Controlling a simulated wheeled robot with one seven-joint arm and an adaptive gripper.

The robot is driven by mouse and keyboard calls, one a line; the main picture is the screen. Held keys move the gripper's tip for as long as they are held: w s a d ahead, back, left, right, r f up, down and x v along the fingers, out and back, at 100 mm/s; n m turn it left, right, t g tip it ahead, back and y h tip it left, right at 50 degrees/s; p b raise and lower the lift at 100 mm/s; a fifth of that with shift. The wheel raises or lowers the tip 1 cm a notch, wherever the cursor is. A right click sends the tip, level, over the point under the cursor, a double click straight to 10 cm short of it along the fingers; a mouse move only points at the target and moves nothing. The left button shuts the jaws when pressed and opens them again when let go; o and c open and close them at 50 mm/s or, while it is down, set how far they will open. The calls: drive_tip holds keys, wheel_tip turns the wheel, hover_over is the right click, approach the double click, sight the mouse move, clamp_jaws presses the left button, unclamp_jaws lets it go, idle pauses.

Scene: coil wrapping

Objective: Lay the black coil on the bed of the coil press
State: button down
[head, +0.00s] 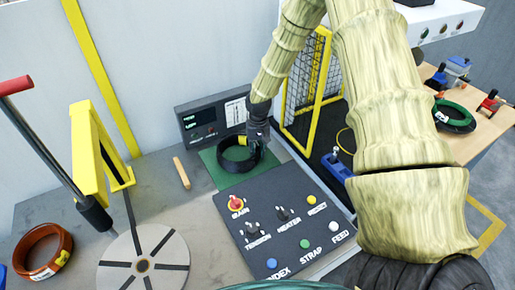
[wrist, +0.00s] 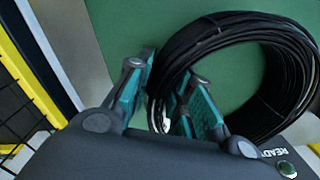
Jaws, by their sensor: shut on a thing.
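The black coil (head: 238,166) is over the green mat (head: 208,164) at the back of the grey table. It fills the right of the wrist view (wrist: 285,85). I cannot tell whether the coil touches the mat. At the left stands a yellow frame (head: 88,150) with a red-handled lever, seemingly the coil press. A round grey slotted disc (head: 118,268) lies by it, perhaps its bed.
A sloped control panel (head: 280,225) with knobs and buttons stands in front of the coil. A display box (head: 200,125) is behind it. A wooden stick (head: 181,173) and a brown coil (head: 43,250) lie to the left. A yellow mesh guard (head: 305,95) stands to the right.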

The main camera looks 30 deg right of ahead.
drive_tip(key=c, duration=1.7)
unclamp_jaws()
drive_tip(key=o, duration=0.4)
drive_tip(key=shift+r, duration=0.1)
